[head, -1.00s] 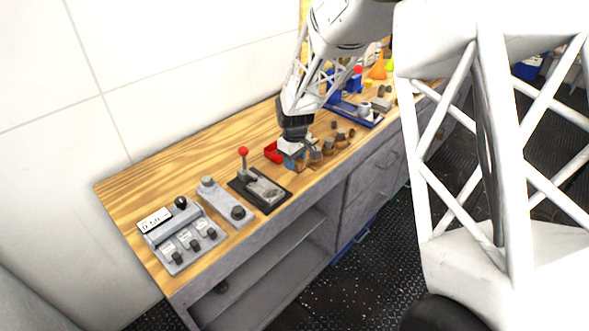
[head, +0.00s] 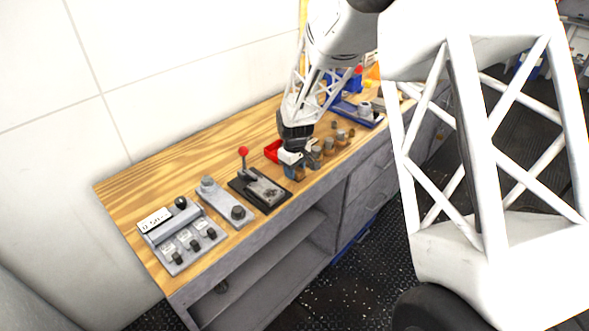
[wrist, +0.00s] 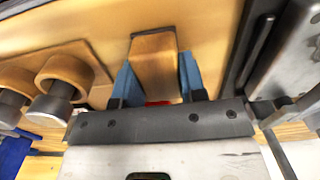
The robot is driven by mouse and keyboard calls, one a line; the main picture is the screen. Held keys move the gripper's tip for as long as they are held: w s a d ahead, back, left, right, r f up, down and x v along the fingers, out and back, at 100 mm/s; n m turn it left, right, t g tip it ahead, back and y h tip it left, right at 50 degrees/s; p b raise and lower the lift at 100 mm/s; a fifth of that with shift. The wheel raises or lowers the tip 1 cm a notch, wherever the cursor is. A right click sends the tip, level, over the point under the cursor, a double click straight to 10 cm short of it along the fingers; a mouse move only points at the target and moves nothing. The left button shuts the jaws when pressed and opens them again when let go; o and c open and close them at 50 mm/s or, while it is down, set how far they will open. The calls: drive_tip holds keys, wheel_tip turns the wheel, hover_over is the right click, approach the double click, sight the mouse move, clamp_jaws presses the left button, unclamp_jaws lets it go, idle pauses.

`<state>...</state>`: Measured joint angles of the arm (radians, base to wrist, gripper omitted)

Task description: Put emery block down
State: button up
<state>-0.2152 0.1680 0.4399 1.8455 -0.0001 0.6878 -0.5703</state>
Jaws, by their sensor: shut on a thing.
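The emery block (wrist: 154,62) is a tan block with a dark edge, seen in the wrist view between the two blue fingers of my gripper (wrist: 158,78). My gripper is shut on it. In the head view my gripper (head: 294,172) is low over the wooden bench top (head: 190,160), between the black-based lever device and a row of brown and grey pieces. The block is mostly hidden there by the fingers. I cannot tell whether its underside touches the bench.
A red-knobbed lever device (head: 262,190) stands close on the left. Brown holders with grey metal pieces (wrist: 55,80) stand close on the other side. A grey control box (head: 180,240) is at the near-left end. Bare wood lies along the wall.

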drive_tip(key=o, duration=1)
drive_tip(key=shift+r, duration=0.15)
wheel_tip(320, 180, up, 12)
idle(0.4)
idle(0.4)
